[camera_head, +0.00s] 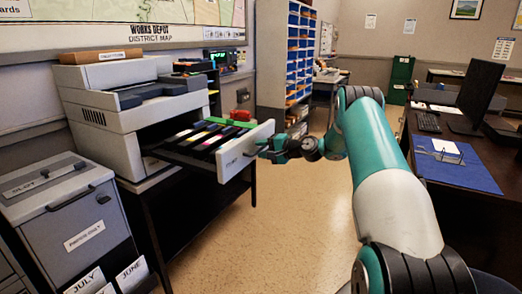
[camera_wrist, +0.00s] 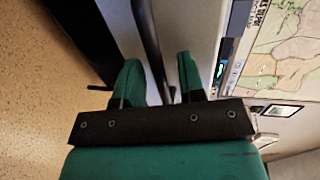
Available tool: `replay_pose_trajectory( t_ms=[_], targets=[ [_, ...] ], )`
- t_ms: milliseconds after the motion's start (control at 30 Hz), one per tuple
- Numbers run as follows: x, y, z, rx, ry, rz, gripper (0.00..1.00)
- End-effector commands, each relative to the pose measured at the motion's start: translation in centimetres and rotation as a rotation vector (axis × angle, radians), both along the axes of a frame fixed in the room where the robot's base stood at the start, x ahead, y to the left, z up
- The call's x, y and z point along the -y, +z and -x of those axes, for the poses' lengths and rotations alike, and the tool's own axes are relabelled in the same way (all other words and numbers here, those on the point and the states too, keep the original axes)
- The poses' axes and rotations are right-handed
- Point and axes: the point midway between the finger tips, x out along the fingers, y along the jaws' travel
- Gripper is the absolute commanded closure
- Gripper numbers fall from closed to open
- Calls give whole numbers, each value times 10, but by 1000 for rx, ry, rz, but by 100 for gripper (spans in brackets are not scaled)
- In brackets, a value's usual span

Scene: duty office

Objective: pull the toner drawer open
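The toner drawer (camera_head: 234,158) stands pulled out of the grey-white printer (camera_head: 128,125), with its pale front panel towards my arm. Several toner cartridges (camera_head: 203,137) with coloured ends lie in it. My gripper (camera_head: 264,149) is at the drawer's front, by its handle. In the wrist view my two green fingers (camera_wrist: 160,82) stand apart, pointing at the pale drawer front (camera_wrist: 190,25), with a dark bar running between them. Whether they press on the handle cannot be told; the contact is mostly hidden.
A blue-and-white pigeonhole shelf (camera_head: 284,60) is behind. A dark desk (camera_head: 485,190) with a monitor (camera_head: 478,92) is on the right. The floor (camera_head: 290,215) between is clear.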

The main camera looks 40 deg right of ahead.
Motion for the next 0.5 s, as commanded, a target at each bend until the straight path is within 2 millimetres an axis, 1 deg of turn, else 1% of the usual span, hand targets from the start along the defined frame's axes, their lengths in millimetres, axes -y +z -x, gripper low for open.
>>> replay_pose_trajectory(
  t_ms=[167,300,500],
  targets=[
    [14,6,32,-1,-6,0,64],
    [26,14,67,0,-5,-1,64],
    [42,24,112,0,-4,-1,64]
  ],
)
